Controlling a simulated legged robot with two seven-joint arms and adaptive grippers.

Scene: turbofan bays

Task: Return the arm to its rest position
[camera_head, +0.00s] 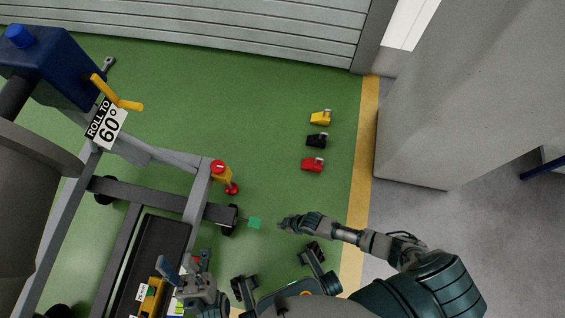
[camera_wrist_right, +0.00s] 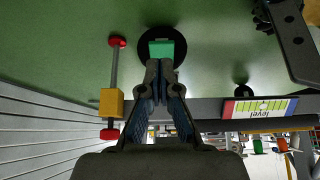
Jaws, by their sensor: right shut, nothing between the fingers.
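My right arm reaches in from the lower right in the head view. Its gripper (camera_head: 283,224) is low over the green floor, just right of a small green block (camera_head: 254,223) at the stand's corner wheel. In the right wrist view the gripper's fingers (camera_wrist_right: 159,75) are together with nothing between them. The green block (camera_wrist_right: 160,48) shows just beyond the fingertips, in front of a dark round wheel; I cannot tell whether they touch. My left gripper (camera_head: 182,277) is at the lower left, by the stand's tray; its finger opening is unclear.
The grey engine stand (camera_head: 165,152) fills the left, with a yellow-red screw jack (camera_head: 222,174) at its corner. Yellow (camera_head: 320,118), black (camera_head: 317,140) and red (camera_head: 312,164) chocks lie on the floor. A grey wall block (camera_head: 430,110) stands right. Green floor between is clear.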

